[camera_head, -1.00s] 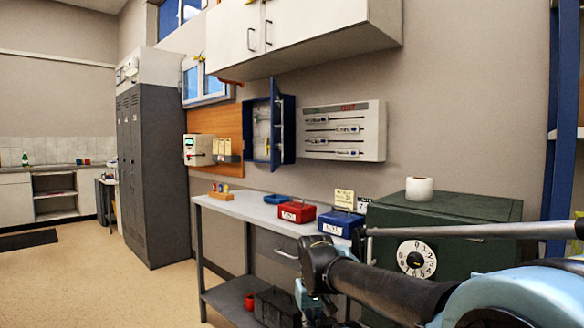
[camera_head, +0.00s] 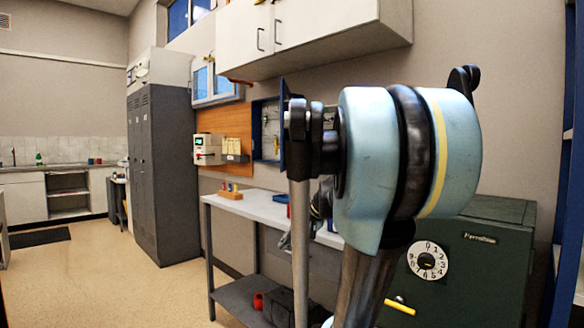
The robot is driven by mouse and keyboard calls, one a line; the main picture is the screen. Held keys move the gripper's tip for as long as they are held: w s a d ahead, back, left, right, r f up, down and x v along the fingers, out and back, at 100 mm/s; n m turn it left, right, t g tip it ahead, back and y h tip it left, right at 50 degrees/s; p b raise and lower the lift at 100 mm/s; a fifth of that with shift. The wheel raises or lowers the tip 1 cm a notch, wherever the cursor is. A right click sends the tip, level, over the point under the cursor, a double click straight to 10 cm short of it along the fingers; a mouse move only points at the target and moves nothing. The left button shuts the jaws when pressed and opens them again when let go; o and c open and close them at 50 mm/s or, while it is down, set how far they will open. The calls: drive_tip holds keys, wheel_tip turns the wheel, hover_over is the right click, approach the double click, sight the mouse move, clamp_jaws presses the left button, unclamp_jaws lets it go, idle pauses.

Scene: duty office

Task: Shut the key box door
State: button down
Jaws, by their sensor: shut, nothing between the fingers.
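The blue key box (camera_head: 256,132) hangs on the wall by the wooden board, and its pale inside with keys shows. Its blue door (camera_head: 284,100) stands open, swung out toward me and seen nearly edge-on. My arm covers the door's right side and the wall beyond it. My gripper (camera_head: 286,241) shows only in part, low behind my arm and in front of the workbench, below the key box. Its fingers look shut and empty, and it appears apart from the door.
The workbench (camera_head: 240,204) runs below the key box, with a wooden stamp rack (camera_head: 230,192) on it. A green safe (camera_head: 480,262) stands at the right. White wall cupboards (camera_head: 310,33) hang above. Grey lockers (camera_head: 165,175) stand left; the floor before them is clear.

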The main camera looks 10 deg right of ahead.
drive_tip(key=w+d+r+m+t+y, duration=0.3)
drive_tip(key=w+d+r+t, duration=0.1)
drive_tip(key=w+r, duration=0.95)
drive_tip(key=w+d+r+m+t, duration=0.35)
drive_tip(key=w+d, duration=0.25)
drive_tip(key=w, duration=0.2)
drive_tip(key=w+d+r+m+t, duration=0.2)
drive_tip(key=w+d+r, duration=0.3)
drive_tip(key=w+d, duration=0.25)
drive_tip(key=s+a+x, duration=0.1)
drive_tip(key=a+x, duration=0.1)
drive_tip(key=x, duration=1.1)
drive_tip(key=shift+s+a+r, duration=0.15)
drive_tip(key=shift+s+a, duration=0.15)
drive_tip(key=shift+a, duration=0.15)
drive_tip(key=shift+n, duration=0.25)
